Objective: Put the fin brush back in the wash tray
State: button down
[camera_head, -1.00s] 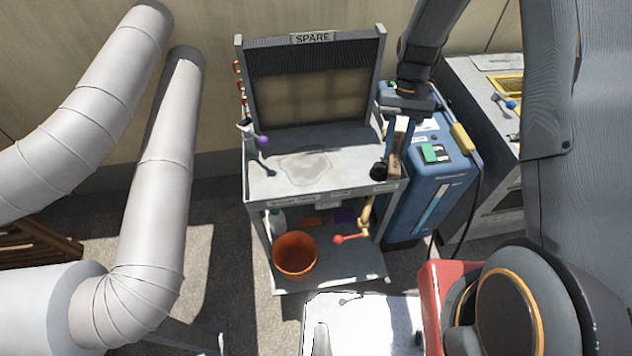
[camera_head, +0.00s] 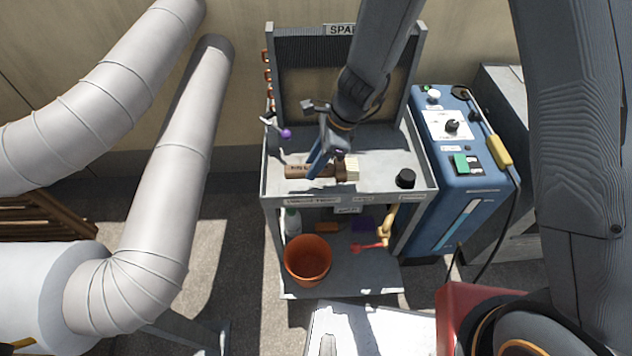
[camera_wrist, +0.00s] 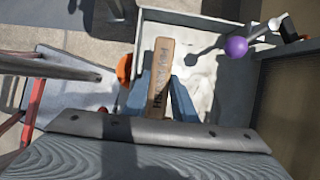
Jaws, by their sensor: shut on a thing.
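The fin brush (camera_head: 300,172) has a brown wooden handle with dark lettering and pale bristles at its right end. My gripper (camera_head: 318,165) is shut on its handle, with blue fingers on either side. The brush lies across the picture over the wash tray (camera_head: 385,190), the grey rimmed top of the cart. I cannot tell whether it touches the tray floor. In the wrist view the handle (camera_wrist: 160,75) stands out between the two fingers (camera_wrist: 160,98), with the pale wet tray floor below; the bristles are hidden there.
A purple-ended tool (camera_head: 285,133) is at the tray's left side, and a black knob (camera_head: 405,178) at its right. A finned coil panel (camera_head: 400,65) stands behind. An orange bucket (camera_head: 307,260) sits on the lower shelf. A blue machine (camera_head: 455,160) is close on the right.

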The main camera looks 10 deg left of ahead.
aim_at(332, 167)
jog(key=shift+f, duration=3.2)
jog(key=shift+f, duration=0.1)
jog(key=c, duration=1.5)
grip_release()
jog(key=shift+o, duration=0.2)
jog(key=v, duration=1.2)
jog(key=shift+d, duration=0.15)
jog(key=s+d+r+n+h, duration=0.1)
jog(key=s+d+r+n, duration=0.2)
jog(key=d, duration=0.5)
jog(key=s+d+r+n+t+h, duration=0.1)
jog(key=s+d+r+n, duration=0.2)
jog(key=d+r+n, duration=0.2)
jog(key=s+d+r+n+h, duration=0.2)
jog(key=s+d+r+n, duration=0.2)
jog(key=d+n, duration=0.3)
jog(key=shift+d+r+n+t, duration=0.2)
jog(key=shift+d+n+t, duration=0.1)
jog(key=shift+d, duration=2.4)
